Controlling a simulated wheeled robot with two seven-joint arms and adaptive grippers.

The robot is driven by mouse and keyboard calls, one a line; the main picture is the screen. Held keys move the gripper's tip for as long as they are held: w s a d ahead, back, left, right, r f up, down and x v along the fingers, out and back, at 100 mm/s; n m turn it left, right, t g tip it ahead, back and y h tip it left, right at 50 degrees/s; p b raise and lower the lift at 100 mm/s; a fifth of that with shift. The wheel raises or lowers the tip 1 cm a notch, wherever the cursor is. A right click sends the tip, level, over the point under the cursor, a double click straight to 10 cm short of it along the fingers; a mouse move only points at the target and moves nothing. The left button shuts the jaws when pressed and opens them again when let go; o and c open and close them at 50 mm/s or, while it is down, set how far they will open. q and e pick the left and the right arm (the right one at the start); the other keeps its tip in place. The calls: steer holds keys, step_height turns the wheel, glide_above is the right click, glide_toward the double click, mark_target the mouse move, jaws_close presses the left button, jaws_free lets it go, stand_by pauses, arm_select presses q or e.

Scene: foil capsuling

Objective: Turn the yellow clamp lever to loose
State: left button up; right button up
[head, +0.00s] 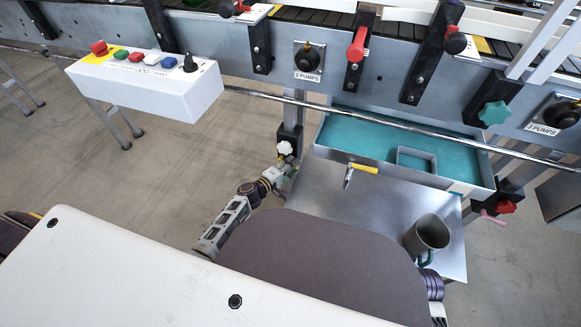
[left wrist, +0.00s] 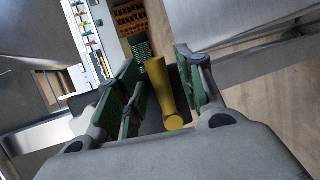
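A yellow lever (left wrist: 165,95) stands between the two green-sided fingers of my left gripper (left wrist: 160,88) in the left wrist view. The fingers are apart, with a gap on the lever's left side; its right side is close to the other finger, and I cannot tell if they touch. In the head view my left gripper (head: 285,168) is small, just below a white star knob (head: 284,148) on a leg of the conveyor. The lever there is mostly hidden, so I cannot read its position. My right gripper is not in view.
A yellow-handled metal valve (head: 363,168) sits at the front of the teal-lined tray (head: 400,172), right of my left gripper. A grey mug (head: 427,235) stands on the metal shelf (head: 385,207) below. A white control box (head: 150,80) juts out at left. A rail runs along the conveyor.

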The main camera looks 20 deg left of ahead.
arm_select(q)
jaws_close()
